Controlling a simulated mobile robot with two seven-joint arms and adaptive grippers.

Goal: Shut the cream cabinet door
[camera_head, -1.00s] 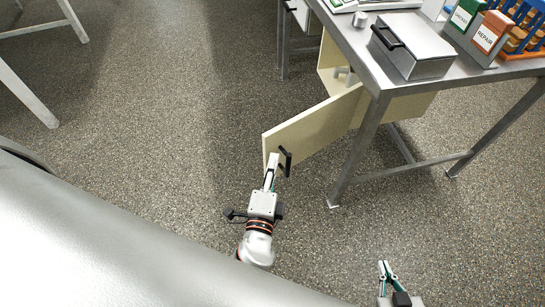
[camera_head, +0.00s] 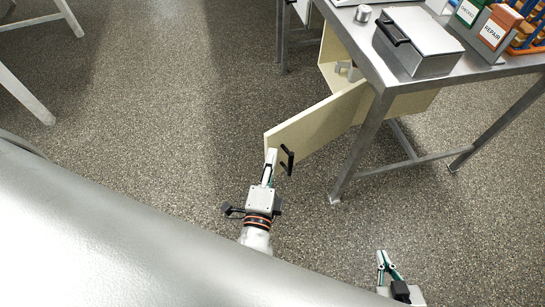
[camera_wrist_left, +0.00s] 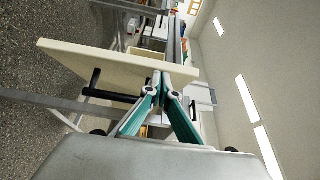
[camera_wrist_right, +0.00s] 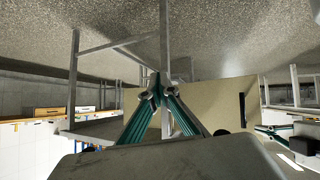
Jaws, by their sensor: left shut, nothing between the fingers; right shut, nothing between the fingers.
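The cream cabinet door (camera_head: 315,124) stands open in the head view, swung out from the cream cabinet (camera_head: 405,105) under the metal table. A black bar handle (camera_head: 287,159) is on its face near the free edge. My left gripper (camera_head: 271,153) is shut and empty at the door's free edge, beside the handle. The left wrist view shows the fingertips (camera_wrist_left: 162,76) close against the door panel (camera_wrist_left: 115,64); I cannot tell if they touch. My right gripper (camera_head: 382,255) is shut and empty, low and apart from the door. The door also shows in the right wrist view (camera_wrist_right: 215,100).
The metal table (camera_head: 470,76) stands over the cabinet; its near leg (camera_head: 358,150) is close to the door. A grey box (camera_head: 418,42) with a black handle and labelled bins (camera_head: 492,30) are on top. The speckled floor (camera_head: 170,110) left of the door is clear.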

